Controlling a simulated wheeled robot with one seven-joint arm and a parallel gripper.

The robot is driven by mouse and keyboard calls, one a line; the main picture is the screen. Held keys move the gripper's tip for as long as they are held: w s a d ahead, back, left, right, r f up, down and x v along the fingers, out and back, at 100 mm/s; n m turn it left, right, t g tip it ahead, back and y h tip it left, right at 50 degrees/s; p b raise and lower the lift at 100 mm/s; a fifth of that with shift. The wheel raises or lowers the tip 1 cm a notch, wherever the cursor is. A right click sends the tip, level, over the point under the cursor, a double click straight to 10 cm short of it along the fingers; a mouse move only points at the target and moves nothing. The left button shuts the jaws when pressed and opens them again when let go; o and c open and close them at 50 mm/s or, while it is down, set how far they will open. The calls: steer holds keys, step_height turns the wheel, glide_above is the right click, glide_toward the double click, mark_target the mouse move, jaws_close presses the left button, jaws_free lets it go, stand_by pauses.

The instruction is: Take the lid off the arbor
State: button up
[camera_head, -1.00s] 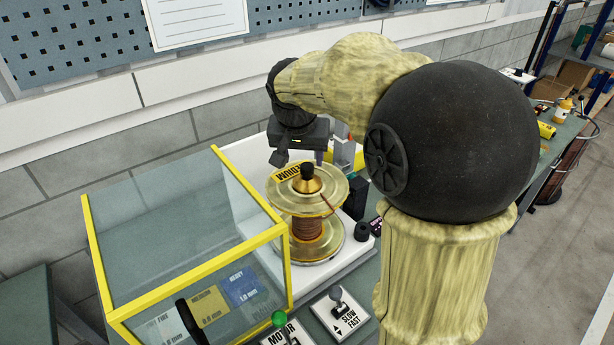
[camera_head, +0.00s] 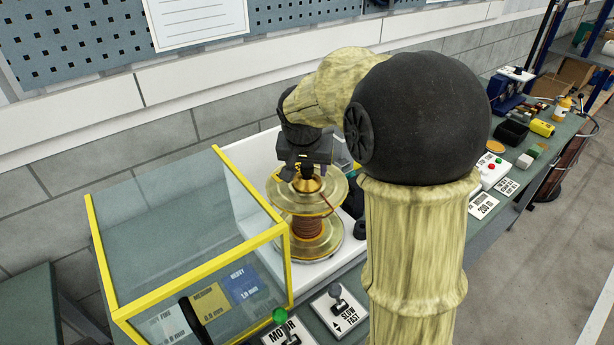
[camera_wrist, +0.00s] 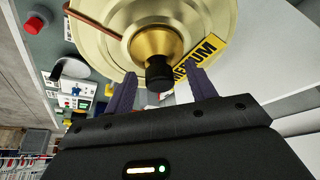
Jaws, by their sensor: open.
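A spool of copper wire (camera_head: 307,226) with brass flanges stands upright on a white base in the head view. The lid, a brass cone with a black knob, sits on top of the spool at its centre; it shows in the head view (camera_head: 306,184) and in the wrist view (camera_wrist: 157,46). My gripper (camera_wrist: 159,72) is open. In the wrist view its two purple fingers stand on either side of the black knob, with gaps visible. In the head view my gripper (camera_head: 302,174) is right above the lid and hides most of the knob. The arbor itself is hidden.
A clear guard box with yellow edges (camera_head: 190,267) stands open close on the left. A motor lever (camera_head: 280,316) and a slow/fast lever (camera_head: 335,291) are in front. Several items, including a yellow block (camera_head: 542,128), lie on the bench at right.

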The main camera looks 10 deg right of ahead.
steer(key=c, duration=1.2)
steer(key=shift+r, duration=0.35)
step_height(320, 180, up, 9)
steer(key=shift+r+b, duration=0.2)
steer(key=shift+b, duration=0.15)
